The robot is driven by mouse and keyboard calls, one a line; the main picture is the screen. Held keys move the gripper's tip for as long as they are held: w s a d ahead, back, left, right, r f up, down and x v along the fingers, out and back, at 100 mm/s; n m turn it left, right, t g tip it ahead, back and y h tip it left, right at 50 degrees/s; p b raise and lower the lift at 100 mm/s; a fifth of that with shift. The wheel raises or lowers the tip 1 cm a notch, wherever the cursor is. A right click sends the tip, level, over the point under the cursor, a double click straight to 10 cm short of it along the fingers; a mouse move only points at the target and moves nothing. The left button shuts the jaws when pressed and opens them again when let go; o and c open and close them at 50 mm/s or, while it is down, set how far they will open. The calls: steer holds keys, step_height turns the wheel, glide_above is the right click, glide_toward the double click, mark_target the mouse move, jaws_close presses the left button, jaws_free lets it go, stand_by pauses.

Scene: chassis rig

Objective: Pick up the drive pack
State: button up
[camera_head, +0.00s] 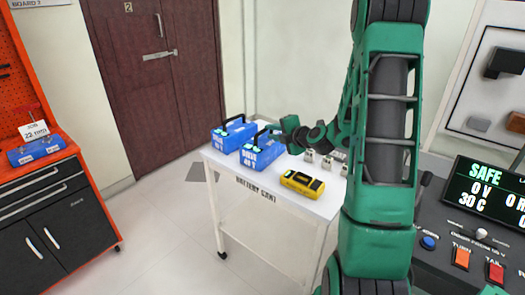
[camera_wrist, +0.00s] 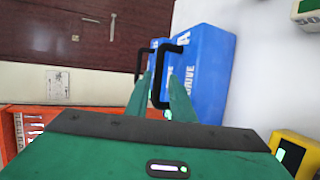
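Two blue packs with black handles stand on the battery cart's top, one (camera_head: 234,134) at the left and one (camera_head: 262,153) nearer and to its right. The lettering on the nearer one, in the wrist view (camera_wrist: 208,75), reads DRIVE. My gripper (camera_head: 271,131) is at the nearer pack's handle, at its upper right side in the head view. In the wrist view my gripper's two green fingers (camera_wrist: 160,80) are apart. The black handle bar (camera_wrist: 158,72) shows between their tips. I cannot tell whether they touch it.
A yellow-and-black pack (camera_head: 302,184) and several small pale blocks (camera_head: 327,160) share the white cart (camera_head: 240,174). An orange-and-black tool bench (camera_head: 58,215) with a blue case stands left. A control console (camera_head: 475,250) reading SAFE is at right. Open floor lies between bench and cart.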

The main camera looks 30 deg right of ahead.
mark_target(265, 131)
steer(key=shift+a+x, duration=0.15)
steer(key=shift+x, duration=1.2)
steer(key=shift+a+x, duration=0.2)
steer(key=shift+x, duration=1.2)
jaws_close()
steer(key=shift+d, duration=0.1)
steer(key=shift+r, duration=0.15)
